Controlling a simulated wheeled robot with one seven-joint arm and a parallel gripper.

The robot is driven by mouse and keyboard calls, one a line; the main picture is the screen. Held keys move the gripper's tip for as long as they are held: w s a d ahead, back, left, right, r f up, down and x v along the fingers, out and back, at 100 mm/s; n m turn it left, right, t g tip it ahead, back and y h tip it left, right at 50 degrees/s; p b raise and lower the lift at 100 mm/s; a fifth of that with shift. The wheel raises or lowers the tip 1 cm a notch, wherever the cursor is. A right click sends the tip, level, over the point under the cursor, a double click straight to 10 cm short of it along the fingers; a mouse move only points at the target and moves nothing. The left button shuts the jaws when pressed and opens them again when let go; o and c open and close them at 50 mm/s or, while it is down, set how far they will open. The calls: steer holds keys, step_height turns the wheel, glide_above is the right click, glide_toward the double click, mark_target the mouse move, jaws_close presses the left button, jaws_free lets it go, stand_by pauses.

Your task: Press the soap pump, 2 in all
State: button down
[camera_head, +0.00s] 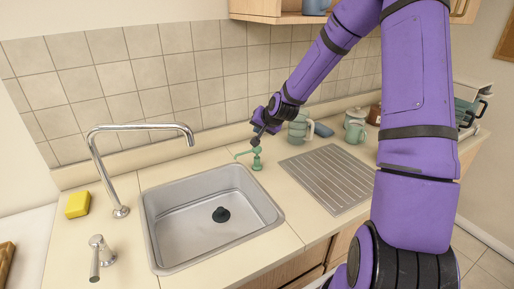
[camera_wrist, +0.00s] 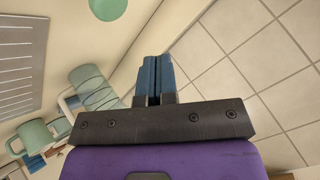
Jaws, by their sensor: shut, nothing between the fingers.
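The green soap pump (camera_head: 256,160) stands upright on the counter behind the sink's right corner, its spout pointing left. My gripper (camera_head: 255,142) is just above the pump's top; I cannot tell whether it touches. In the wrist view my gripper (camera_wrist: 153,58) has its two blue fingers shut together with nothing between them. A green round shape (camera_wrist: 107,8), cut by the top edge of that view, looks like part of the pump, apart from the fingertips in the picture.
The steel sink (camera_head: 160,222) with a dark plug (camera_head: 221,214) lies in front. A chrome tap (camera_head: 120,185), lever (camera_head: 97,256) and yellow sponge (camera_head: 77,204) are left. Right are a ribbed drainer (camera_head: 325,178) and green mugs (camera_head: 298,128). A tiled wall (camera_head: 170,70) stands behind.

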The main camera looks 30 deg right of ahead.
mark_target(258, 147)
steer(key=shift+f, duration=2.05)
steer(key=shift+f, duration=0.1)
stand_by(0.4)
steer(key=shift+f, duration=0.35)
steer(key=shift+f, duration=0.95)
stand_by(1.2)
steer(key=shift+r, duration=1.4)
steer(key=shift+r, duration=2.5)
